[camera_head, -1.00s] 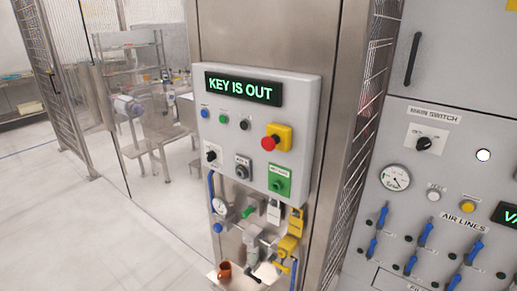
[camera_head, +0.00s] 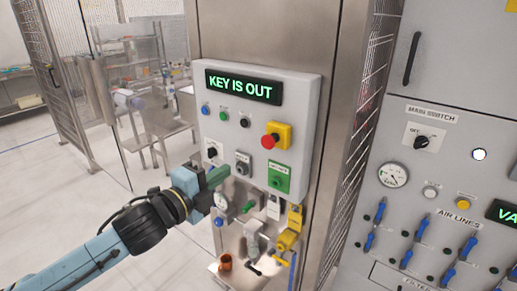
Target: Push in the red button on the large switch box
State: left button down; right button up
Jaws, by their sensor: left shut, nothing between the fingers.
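The red button (camera_head: 271,141) is a mushroom knob on a yellow block in the upper right part of the grey switch box (camera_head: 305,110). It stands out from the block. The box's display (camera_head: 243,87) reads "KEY IS OUT". My left gripper (camera_head: 222,176) comes in from the lower left, its fingers shut and empty. Its tip is in front of the lower left part of the box, below and left of the red button and apart from it. Whether the fingertips touch the box cannot be told. My right gripper is not in view.
Small blue, green and black buttons (camera_head: 244,123) sit left of the red one. A green switch (camera_head: 279,177) is below it. Yellow valve parts (camera_head: 287,239), a gauge and an orange cup (camera_head: 225,262) are under the box. A grey panel (camera_head: 450,160) stands at the right.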

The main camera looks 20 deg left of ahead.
aim_at(265, 144)
pick_arm(q)
jog(key=shift+w, duration=0.1)
jog(key=p+x, duration=0.2)
jog(key=x, duration=1.2)
jog(key=shift+f+p, duration=0.1)
jog(key=shift+p, duration=0.3)
jog(key=shift+a, duration=0.1)
